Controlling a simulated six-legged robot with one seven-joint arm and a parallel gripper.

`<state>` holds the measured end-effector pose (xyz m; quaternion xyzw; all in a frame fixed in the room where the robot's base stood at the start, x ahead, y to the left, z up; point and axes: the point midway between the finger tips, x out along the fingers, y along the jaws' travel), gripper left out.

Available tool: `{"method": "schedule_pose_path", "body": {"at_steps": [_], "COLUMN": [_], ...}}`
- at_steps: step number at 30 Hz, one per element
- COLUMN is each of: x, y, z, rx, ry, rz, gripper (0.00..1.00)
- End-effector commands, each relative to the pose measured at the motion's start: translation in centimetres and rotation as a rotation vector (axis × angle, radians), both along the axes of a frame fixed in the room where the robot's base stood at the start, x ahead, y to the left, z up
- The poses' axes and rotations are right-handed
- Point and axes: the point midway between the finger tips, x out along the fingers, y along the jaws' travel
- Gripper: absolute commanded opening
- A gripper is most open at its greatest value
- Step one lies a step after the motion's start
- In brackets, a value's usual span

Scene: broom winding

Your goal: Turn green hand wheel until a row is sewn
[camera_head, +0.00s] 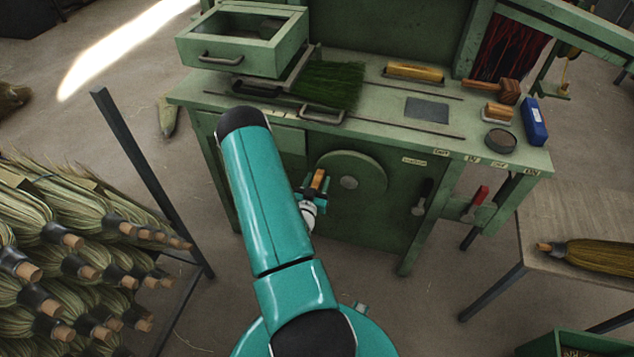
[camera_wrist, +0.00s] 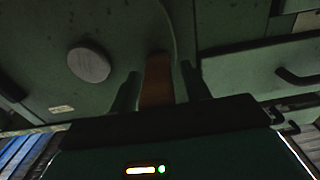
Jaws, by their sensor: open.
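The green hand wheel (camera_head: 362,169) is a round disc on the front of the green machine, with a pale hub at its centre. Its hub also shows in the wrist view (camera_wrist: 88,65). A brown wooden handle (camera_head: 319,179) stands out from the wheel's left side. My gripper (camera_head: 312,190) is at this handle, partly hidden by my arm. In the wrist view my gripper (camera_wrist: 159,88) is open, with one finger on each side of the handle (camera_wrist: 157,80). I cannot tell if the fingers touch it. Green bristles (camera_head: 330,85) lie on the machine's top.
An open green drawer-like box (camera_head: 242,40) sits at the machine's back left. A brush, mallet and blue box (camera_head: 534,122) lie on the top. A red-handled lever (camera_head: 476,201) is on the right. Stacked brooms (camera_head: 60,240) and a dark post are at left; a table (camera_head: 570,235) is at right.

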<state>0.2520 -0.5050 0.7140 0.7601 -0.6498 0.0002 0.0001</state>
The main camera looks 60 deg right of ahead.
Motion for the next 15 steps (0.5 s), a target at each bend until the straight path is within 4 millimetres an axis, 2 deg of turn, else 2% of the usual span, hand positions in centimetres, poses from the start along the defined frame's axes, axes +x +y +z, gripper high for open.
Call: {"method": "schedule_pose_path", "body": {"at_steps": [5, 12, 15], "x": [0.0, -0.01, -0.01], "y": [0.02, 0.05, 0.05], "z": [0.0, 0.0, -0.01], "rx": [0.0, 0.0, 0.0], "ry": [0.0, 0.0, 0.0], "rz": [0.0, 0.0, 0.0], "gripper": [0.45, 0.0, 0.0]}}
